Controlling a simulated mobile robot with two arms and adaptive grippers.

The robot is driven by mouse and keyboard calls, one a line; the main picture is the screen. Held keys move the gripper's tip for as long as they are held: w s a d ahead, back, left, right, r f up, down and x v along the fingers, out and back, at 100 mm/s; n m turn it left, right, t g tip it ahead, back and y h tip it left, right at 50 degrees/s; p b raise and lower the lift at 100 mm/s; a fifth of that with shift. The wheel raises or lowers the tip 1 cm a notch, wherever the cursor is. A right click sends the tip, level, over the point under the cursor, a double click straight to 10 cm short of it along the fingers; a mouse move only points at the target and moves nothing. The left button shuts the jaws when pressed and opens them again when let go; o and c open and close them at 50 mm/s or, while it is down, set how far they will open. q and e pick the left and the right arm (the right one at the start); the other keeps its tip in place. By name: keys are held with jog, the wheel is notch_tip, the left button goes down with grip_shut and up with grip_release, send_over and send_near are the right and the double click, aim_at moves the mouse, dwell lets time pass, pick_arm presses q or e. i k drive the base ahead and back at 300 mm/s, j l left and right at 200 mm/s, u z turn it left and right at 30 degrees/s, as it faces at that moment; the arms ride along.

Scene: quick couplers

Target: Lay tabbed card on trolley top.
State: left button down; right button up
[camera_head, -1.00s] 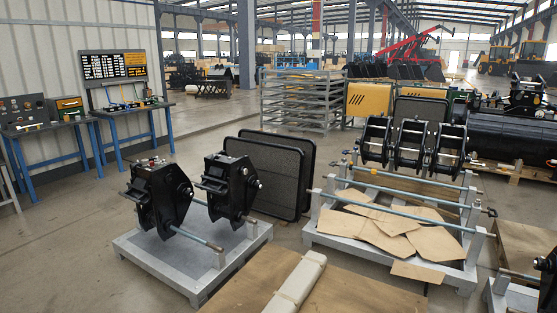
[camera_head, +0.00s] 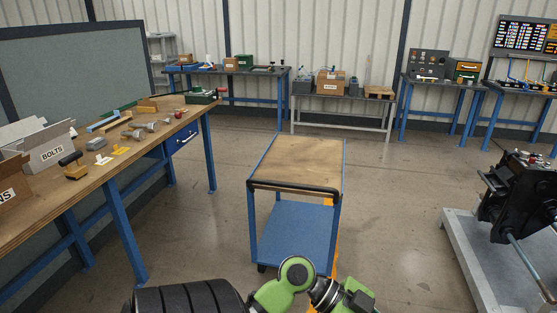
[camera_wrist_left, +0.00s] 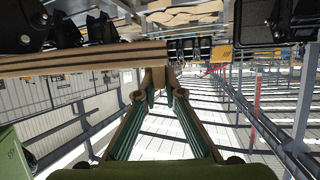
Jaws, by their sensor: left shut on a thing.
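The trolley (camera_head: 252,224) stands in the middle of the head view. Its wooden top (camera_head: 297,160) is bare, with a black handle at the near end and a blue lower shelf. In the left wrist view my left gripper (camera_wrist_left: 158,85) is shut, its fingertips together on a tan piece (camera_wrist_left: 158,75), seemingly the tab of the tabbed card. The card's full outline cannot be made out. In the head view a green link of my arm shows at the bottom, in front of the trolley; the left fingertips do not show there. My right gripper is out of view.
More benches (camera_head: 345,101) line the back wall. The floor around the trolley is clear.

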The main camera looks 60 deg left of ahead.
aim_at(301, 168)
jog(key=i+j+u, duration=0.2)
jog(key=j+u, duration=0.15)
jog(key=u, duration=0.15)
jog(key=i+j+u, duration=0.25)
jog(key=u, duration=0.2)
jog(key=i+j+u, duration=0.25)
jog(key=u, duration=0.25)
jog(key=i+j+u, duration=0.1)
jog(key=i, duration=0.8)
jog(key=i+j+u, duration=0.15)
jog(key=i, duration=0.75)
jog(key=j, duration=0.1)
